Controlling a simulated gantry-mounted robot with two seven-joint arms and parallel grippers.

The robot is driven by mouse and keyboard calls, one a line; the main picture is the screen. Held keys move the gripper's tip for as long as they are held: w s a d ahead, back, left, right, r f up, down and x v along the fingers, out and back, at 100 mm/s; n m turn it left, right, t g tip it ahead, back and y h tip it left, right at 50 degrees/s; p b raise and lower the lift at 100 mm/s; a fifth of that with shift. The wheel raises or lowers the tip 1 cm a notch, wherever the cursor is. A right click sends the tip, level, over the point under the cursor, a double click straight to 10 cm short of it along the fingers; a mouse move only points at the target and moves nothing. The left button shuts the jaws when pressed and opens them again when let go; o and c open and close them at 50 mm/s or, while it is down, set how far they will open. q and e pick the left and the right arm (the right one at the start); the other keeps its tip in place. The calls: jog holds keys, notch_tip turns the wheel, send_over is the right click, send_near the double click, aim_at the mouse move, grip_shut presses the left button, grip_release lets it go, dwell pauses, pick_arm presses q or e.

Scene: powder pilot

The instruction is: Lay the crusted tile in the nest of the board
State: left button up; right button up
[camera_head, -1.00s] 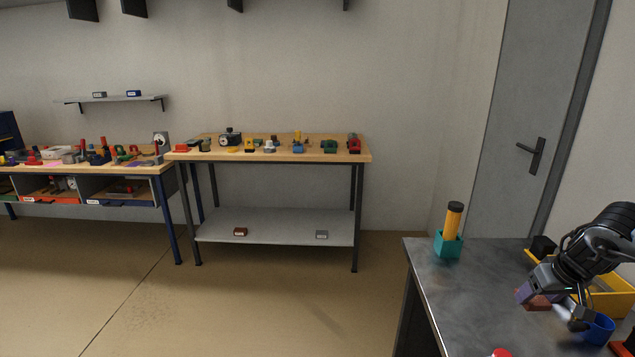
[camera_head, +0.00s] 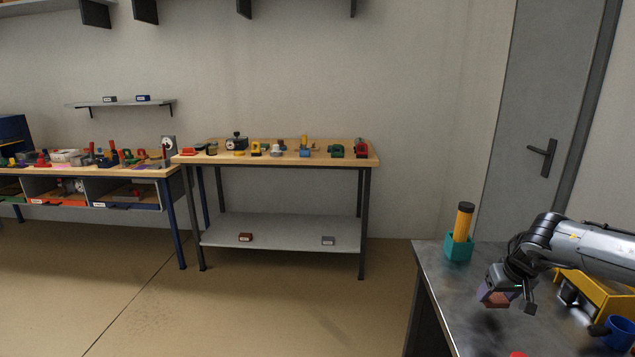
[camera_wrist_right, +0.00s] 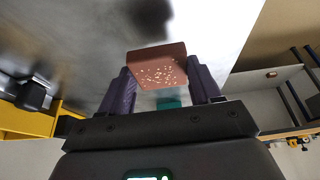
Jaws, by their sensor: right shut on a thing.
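The crusted tile is a reddish-brown block (camera_head: 497,300) with pale specks on one face. It is held at the tip of my right gripper (camera_head: 493,294), over the dark metal table at the right. In the right wrist view the tile (camera_wrist_right: 157,64) sits between the two purple-grey fingers of the right gripper (camera_wrist_right: 163,82), its speckled face towards the camera. A dark shadow lies on the table beyond it. I cannot make out the board or its nest in either view. My left gripper is not in view.
On the dark table (camera_head: 450,290), a teal holder (camera_head: 458,248) with a yellow black-capped cylinder (camera_head: 463,220) stands behind the gripper. A yellow tray (camera_head: 606,297) and a blue cup (camera_head: 620,335) are to the right. A red object (camera_head: 518,354) shows at the bottom edge.

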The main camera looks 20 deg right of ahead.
aim_at(498, 300)
jog(key=shift+f+b, duration=0.7)
jog(key=shift+f, duration=1.15)
jog(key=shift+r, duration=0.15)
